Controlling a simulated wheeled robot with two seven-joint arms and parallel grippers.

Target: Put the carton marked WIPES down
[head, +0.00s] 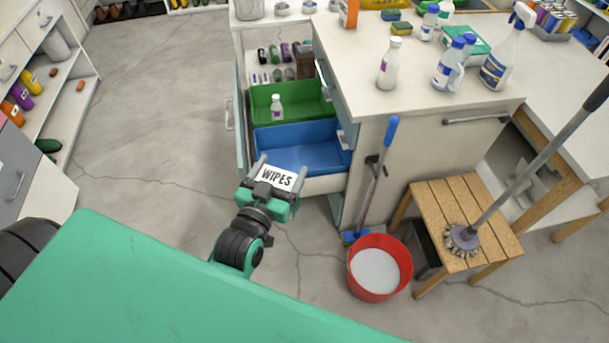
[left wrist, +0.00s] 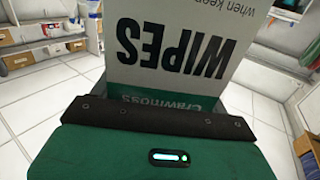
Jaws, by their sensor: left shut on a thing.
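The white and green carton marked WIPES (head: 277,177) is between the fingers of my left gripper (head: 276,177), which is shut on it. In the head view the carton is held in front of an open drawer with a blue bin (head: 300,158) and a green bin (head: 262,103) behind it. In the left wrist view the carton (left wrist: 178,50) fills the upper middle, its lettering upside down, with its lower part hidden by my gripper. My right gripper is not in view.
A small white bottle (head: 277,106) stands in the green bin. To the right are a red bucket (head: 375,292) and a wooden stool (head: 462,205) with a long-handled brush on it. The counter (head: 420,95) holds several bottles. Open floor lies to the left.

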